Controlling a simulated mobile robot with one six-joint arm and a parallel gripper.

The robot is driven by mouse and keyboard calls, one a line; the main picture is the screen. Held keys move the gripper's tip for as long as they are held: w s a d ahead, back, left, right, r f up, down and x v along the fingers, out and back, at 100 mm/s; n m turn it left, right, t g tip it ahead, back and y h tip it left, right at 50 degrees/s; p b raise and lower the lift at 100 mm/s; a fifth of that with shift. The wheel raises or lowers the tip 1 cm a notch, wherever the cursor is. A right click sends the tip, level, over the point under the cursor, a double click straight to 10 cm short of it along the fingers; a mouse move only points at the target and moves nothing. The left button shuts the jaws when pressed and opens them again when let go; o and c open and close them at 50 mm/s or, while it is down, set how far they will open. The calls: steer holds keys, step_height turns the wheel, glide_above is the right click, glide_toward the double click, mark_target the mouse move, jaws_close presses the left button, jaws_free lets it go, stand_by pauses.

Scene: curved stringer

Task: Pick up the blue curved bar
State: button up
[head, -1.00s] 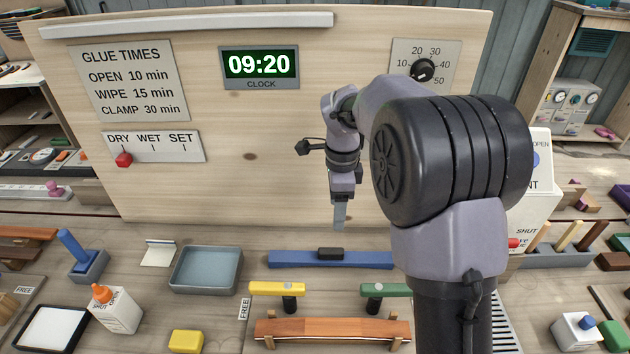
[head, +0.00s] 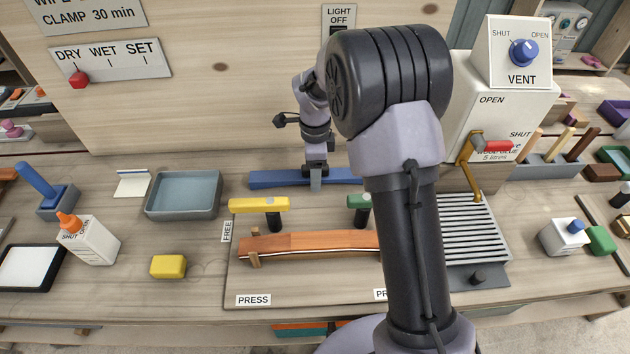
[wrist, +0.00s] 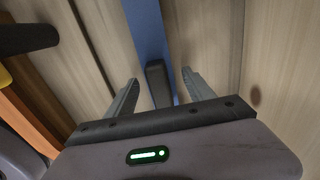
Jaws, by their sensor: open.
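The blue bar (head: 268,180) lies at the back of the bench, near the foot of the wooden board. A dark raised block sits on its middle. In the wrist view the blue bar (wrist: 147,30) runs up the picture, with the dark block (wrist: 157,84) between my fingers. My gripper (head: 315,187) is over the middle of the bar. In the wrist view my gripper (wrist: 161,78) is open, one finger each side of the block, with gaps showing. My arm hides the bar's right end in the head view. I cannot tell the fingers' height over the bench.
The yellow-topped clamp (head: 260,204) and the green-topped clamp (head: 358,202) stand in front of the bar, with the reddish wooden stringer (head: 310,243) nearer. A grey tray (head: 183,194) is to the left. The wooden board (head: 200,110) rises close behind.

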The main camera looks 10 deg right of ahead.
steer(key=shift+r, duration=0.1)
steer(key=shift+c, duration=0.2)
jaws_close()
steer(key=shift+r, duration=0.15)
